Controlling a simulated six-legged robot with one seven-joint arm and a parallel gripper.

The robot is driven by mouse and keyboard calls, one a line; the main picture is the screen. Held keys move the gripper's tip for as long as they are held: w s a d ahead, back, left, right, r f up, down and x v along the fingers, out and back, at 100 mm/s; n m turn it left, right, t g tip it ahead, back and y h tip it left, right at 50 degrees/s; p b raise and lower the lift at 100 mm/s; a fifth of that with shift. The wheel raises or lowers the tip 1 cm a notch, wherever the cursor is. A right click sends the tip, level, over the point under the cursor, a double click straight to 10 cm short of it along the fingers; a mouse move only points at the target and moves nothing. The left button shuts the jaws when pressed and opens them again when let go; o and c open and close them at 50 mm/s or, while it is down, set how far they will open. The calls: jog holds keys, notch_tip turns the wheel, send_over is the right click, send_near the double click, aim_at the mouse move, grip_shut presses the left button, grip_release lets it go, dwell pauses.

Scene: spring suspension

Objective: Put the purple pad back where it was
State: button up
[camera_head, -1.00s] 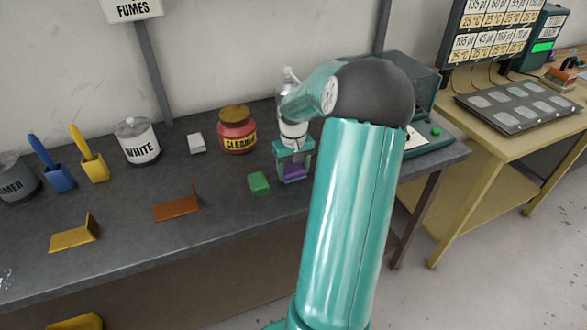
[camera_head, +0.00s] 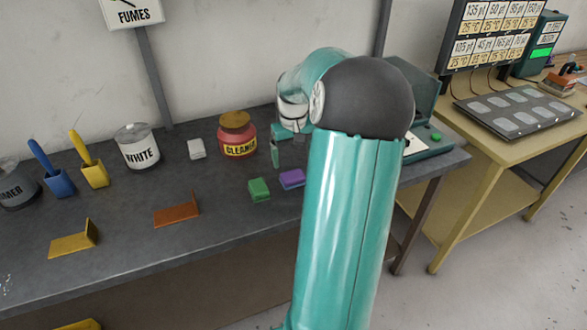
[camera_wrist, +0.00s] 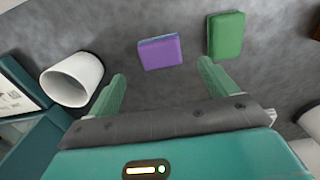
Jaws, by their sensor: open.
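The purple pad (camera_head: 291,178) lies flat on the dark bench, just right of the green pad (camera_head: 259,189) with a small gap. In the wrist view the purple pad (camera_wrist: 161,52) lies just beyond my fingertips, and the green pad (camera_wrist: 226,35) is to its right. My gripper (camera_wrist: 162,72) is open and empty, with its fingers apart and bare bench between them. In the head view my gripper (camera_head: 287,148) is behind the purple pad, partly hidden by my own arm.
A red CLEANER jar (camera_head: 237,137), a white block (camera_head: 197,149) and a WHITE tin (camera_head: 138,147) stand behind. Orange (camera_head: 178,212) and yellow (camera_head: 75,241) angled pieces lie left. A white cup (camera_wrist: 70,80) is near my left finger in the wrist view.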

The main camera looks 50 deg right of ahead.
jog(key=shift+r, duration=2.2)
jog(key=w+a+r+n+t+h, duration=0.15)
jog(key=a+r, duration=0.25)
jog(key=a, duration=0.8)
jog(key=w+a+r+n+h, duration=0.1)
jog(key=a+r+n, duration=0.15)
jog(key=a, duration=0.95)
jog(key=s+a+n+t+y, duration=0.1)
jog(key=s+a+t, duration=0.1)
jog(key=s+a, duration=0.3)
jog(key=s+a+n+t+y, duration=0.1)
jog(key=s+a, duration=0.4)
jog(key=a, duration=0.7)
jog(key=shift+a+r+t, duration=0.15)
jog(key=shift+r+t, duration=0.15)
jog(key=shift+t, duration=0.25)
jog(key=shift+y, duration=0.25)
jog(key=c, duration=1)
jog(key=shift+a, duration=0.2)
jog(key=shift+c, duration=0.4)
